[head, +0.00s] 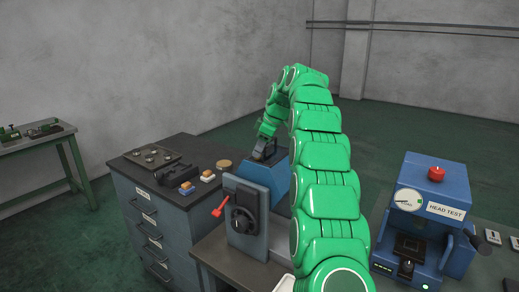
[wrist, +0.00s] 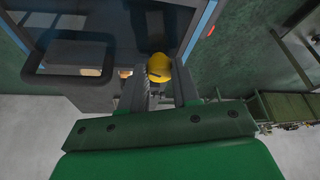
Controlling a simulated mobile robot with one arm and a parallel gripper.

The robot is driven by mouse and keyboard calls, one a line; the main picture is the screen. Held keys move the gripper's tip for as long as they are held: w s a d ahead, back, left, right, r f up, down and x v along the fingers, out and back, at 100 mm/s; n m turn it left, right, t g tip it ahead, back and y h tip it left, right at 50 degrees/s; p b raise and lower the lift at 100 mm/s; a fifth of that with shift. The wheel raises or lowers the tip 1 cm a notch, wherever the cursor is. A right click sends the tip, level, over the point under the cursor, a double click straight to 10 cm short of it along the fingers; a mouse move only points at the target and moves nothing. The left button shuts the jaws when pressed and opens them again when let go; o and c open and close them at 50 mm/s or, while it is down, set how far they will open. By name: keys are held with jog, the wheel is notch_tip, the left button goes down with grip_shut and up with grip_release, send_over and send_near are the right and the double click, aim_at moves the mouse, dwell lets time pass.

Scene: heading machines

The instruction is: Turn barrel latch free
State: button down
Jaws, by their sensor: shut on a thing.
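My gripper (wrist: 163,84) is shut on a small yellow barrel latch (wrist: 159,67), which sits between the two dark fingers in the wrist view. In the head view, my green arm arches over so that my gripper (head: 263,149) reaches down onto the top of a blue housing (head: 262,176). There the fingers and arm hide most of the latch. I cannot tell how far the latch is turned.
A grey panel with a black handwheel (head: 243,217) and red lever (head: 219,207) stands in front of the housing. A drawer cabinet (head: 150,220) with small parts on top is at the left. A blue head-test machine (head: 428,215) stands right of my arm.

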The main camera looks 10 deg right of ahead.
jog(key=shift+w+n, duration=0.1)
jog(key=shift+n, duration=0.4)
jog(key=shift+n+g, duration=0.4)
jog(key=shift+n, duration=0.1)
jog(key=c, duration=0.8)
grip_release()
jog(key=shift+m, duration=0.5)
